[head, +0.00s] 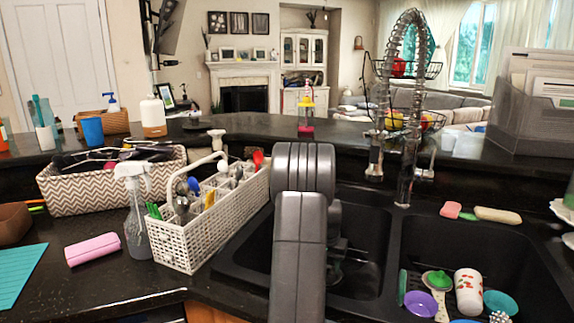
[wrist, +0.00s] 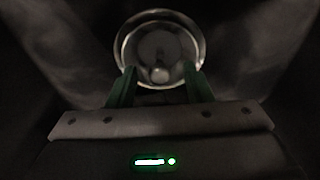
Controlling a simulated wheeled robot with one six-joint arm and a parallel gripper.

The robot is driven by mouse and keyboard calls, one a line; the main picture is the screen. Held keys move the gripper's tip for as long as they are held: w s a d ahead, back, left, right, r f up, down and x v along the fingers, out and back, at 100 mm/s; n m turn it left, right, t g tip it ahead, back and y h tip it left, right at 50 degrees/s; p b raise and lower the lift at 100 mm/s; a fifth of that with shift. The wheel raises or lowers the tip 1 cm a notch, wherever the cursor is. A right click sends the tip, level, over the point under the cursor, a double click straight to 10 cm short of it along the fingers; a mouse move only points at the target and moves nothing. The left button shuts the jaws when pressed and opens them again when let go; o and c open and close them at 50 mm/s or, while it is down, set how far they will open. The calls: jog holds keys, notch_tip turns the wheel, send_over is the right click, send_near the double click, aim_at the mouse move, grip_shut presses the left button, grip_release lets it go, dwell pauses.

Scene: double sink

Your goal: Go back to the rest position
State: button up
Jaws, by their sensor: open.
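My arm reaches down into the left basin of the double sink (head: 378,225) in the head view and hides much of that basin. My gripper shows in the wrist view (wrist: 158,75) with its two green fingers apart. A round, shiny-rimmed thing (wrist: 160,35) lies straight beyond the fingertips. It may be a drain or a clear dish; the dark picture does not settle which. No object shows between the fingers. In the head view the fingers are hidden behind my arm.
A white caddy of utensils (head: 200,225) stands left of my arm, with a spray bottle (head: 135,215) beside it. The tall faucet (head: 406,150) rises behind the sink. The right basin (head: 425,235) holds cups and small dishes.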

jog(key=f, duration=0.3)
jog(key=shift+w+d, duration=0.1)
jog(key=shift+w, duration=0.1)
notch_tip(320, 180, up, 12)
jog(key=p, duration=0.7)
jog(key=shift+f, duration=0.25)
jog(key=s+a+r+n+p, duration=0.1)
jog(key=s+a+n+p, duration=0.1)
jog(key=s+a+p, duration=0.2)
jog(key=a+p, duration=0.2)
jog(key=p, duration=0.2)
jog(key=shift+a, duration=0.15)
